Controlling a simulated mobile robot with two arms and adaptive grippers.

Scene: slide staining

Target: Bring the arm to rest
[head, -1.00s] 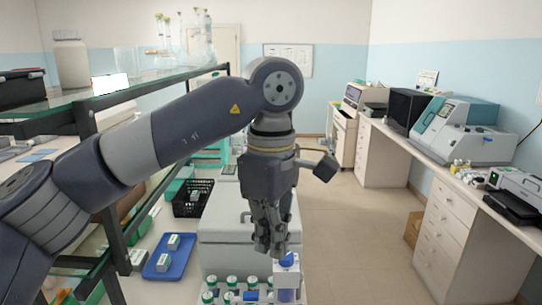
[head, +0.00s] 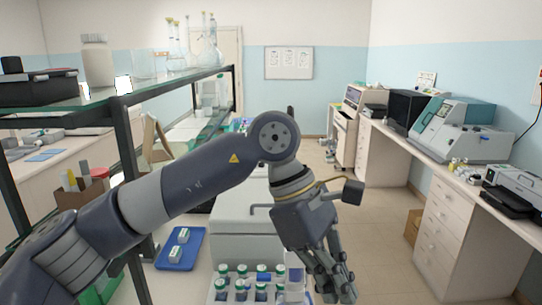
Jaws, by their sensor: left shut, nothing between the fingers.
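My left arm comes in from the left and bends down at the elbow. My left gripper (head: 338,283) points downward at the lower middle of the head view. It is shut and nothing shows between its fingers. It hangs beside a white holder (head: 295,275) at the right end of a rack of green-capped vials (head: 242,283). I cannot tell whether it touches the holder. My right gripper is not in view.
A grey boxy unit (head: 232,235) stands behind the vials. A blue tray (head: 197,250) with small boxes lies to the left. A glass shelf (head: 150,85) on dark posts holds bottles and flasks. Open floor (head: 375,240) lies right of the gripper.

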